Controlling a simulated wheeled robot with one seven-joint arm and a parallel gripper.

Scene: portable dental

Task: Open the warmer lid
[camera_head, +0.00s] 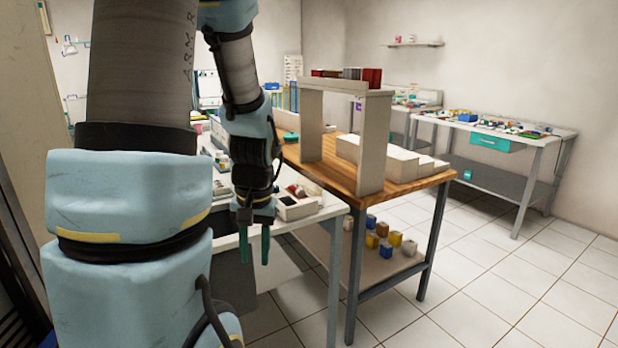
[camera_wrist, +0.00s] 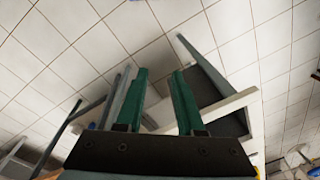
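My gripper (camera_head: 254,244) points down in front of the near edge of the white table, with its two green fingers apart and nothing between them. The wrist view also shows my gripper (camera_wrist: 158,74) open and empty, with floor tiles and table legs beyond it. I cannot make out a warmer or its lid for certain in either view. My arm covers much of the left side of the head view and hides part of the white table.
The white table (camera_head: 312,212) carries a small box of items (camera_head: 297,203) near my gripper. A wooden-topped table (camera_head: 335,178) with a white riser shelf (camera_head: 371,130) stands to its right. A cluttered bench (camera_head: 548,137) stands at the back right. Open tiled floor (camera_head: 460,285) lies at right.

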